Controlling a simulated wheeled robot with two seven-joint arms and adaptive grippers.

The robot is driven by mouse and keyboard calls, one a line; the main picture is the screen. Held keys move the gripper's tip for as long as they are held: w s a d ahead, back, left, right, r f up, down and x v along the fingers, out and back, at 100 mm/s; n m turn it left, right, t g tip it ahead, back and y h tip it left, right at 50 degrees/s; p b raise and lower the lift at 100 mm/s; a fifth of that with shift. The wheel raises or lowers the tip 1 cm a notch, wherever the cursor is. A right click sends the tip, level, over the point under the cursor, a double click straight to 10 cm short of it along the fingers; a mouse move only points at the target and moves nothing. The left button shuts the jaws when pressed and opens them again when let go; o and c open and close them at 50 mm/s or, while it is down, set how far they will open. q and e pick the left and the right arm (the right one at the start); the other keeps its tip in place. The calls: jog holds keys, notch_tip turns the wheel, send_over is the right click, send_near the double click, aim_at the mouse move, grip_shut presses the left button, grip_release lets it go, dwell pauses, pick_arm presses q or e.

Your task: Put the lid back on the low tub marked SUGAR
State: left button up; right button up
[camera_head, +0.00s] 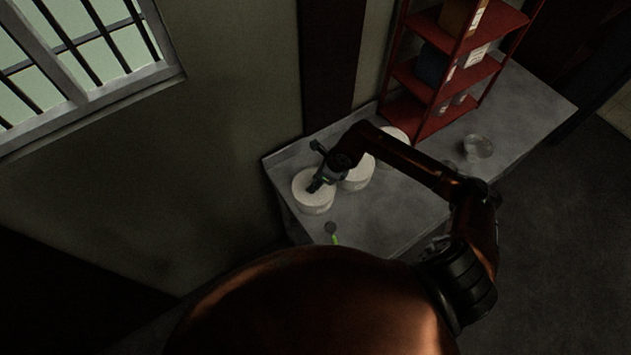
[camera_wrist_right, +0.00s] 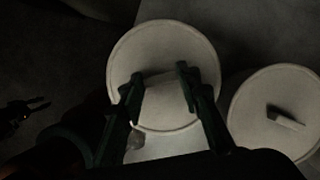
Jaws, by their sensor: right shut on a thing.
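Several round cream tubs stand in a row on the grey counter. My right gripper (camera_head: 316,185) is over the front-left tub (camera_head: 314,203); faint marks on its side are too small to read. In the right wrist view the fingers of my right gripper (camera_wrist_right: 160,80) are shut on the bar handle of a round cream lid (camera_wrist_right: 165,48). I cannot tell whether this lid sits on the tub or just above it. A small dark forked shape at the left of the wrist view looks like my left gripper (camera_wrist_right: 27,112); its opening is unclear.
A neighbouring tub (camera_head: 357,175) has its own handled lid (camera_wrist_right: 262,98); another tub (camera_head: 396,136) stands behind. A red shelf (camera_head: 440,75) with containers and a clear glass bowl (camera_head: 478,147) are farther back.

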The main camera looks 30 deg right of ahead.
jog(key=shift+f+b, duration=0.2)
jog(key=shift+b, duration=0.3)
dwell(1.2)
dwell(0.3)
jog(key=o, duration=1)
jog(key=shift+o, duration=0.5)
jog(key=o, duration=0.4)
jog(key=shift+o, duration=0.2)
jog(key=shift+r, duration=0.15)
jog(key=shift+r+p, duration=1.7)
jog(key=shift+r, duration=1.7)
